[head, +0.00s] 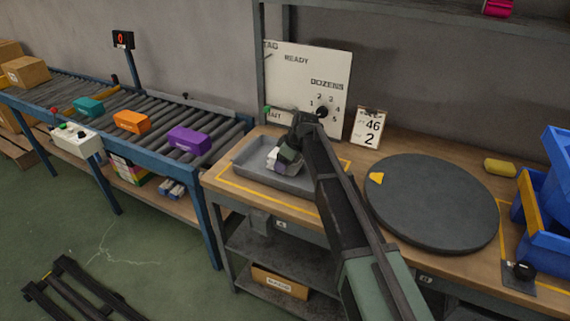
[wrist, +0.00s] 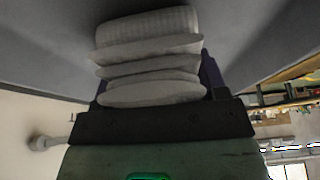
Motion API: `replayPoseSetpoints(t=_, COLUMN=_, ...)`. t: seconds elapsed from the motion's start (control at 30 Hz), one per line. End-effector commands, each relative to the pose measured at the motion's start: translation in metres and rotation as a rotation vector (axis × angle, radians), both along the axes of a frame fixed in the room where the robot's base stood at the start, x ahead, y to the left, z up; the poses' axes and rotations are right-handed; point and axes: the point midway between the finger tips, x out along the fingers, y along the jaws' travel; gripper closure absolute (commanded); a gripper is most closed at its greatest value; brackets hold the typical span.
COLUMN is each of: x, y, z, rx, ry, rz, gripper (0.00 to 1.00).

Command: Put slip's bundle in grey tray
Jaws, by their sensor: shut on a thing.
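My gripper (head: 287,153) is over the grey tray (head: 246,172) on the wooden bench. It is shut on a bundle of folded white socks (wrist: 150,60), which fills the middle of the wrist view as several stacked layers. The bundle also shows in the head view (head: 272,157), low within the tray's outline, with a purple part beside it. I cannot tell whether the bundle touches the tray floor. The slip (head: 370,127) stands upright on the bench behind the tray and reads 46 and 2.
A dark round turntable (head: 432,203) lies right of my arm, with blue bins (head: 548,200) beyond. A white board (head: 300,85) with a dozens dial stands behind the tray. The roller conveyor (head: 150,125) at left carries teal, orange and purple packs.

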Motion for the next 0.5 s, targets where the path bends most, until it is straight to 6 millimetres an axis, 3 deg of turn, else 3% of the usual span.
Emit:
replayPoseSetpoints(t=0.07, x=0.0000, y=0.0000, z=-0.0042, rx=0.000, ry=0.000, rz=0.000, gripper=0.65)
replayPoseSetpoints(t=0.1, x=0.0000, y=0.0000, z=-0.0034, rx=0.000, ry=0.000, rz=0.000, gripper=0.31)
replayPoseSetpoints(t=0.23, x=-0.0001, y=0.0001, z=-0.0027, rx=0.000, ry=0.000, rz=0.000, gripper=0.11)
replayPoseSetpoints(t=0.5, x=0.0000, y=0.0000, z=-0.0022, rx=0.000, ry=0.000, rz=0.000, gripper=0.09)
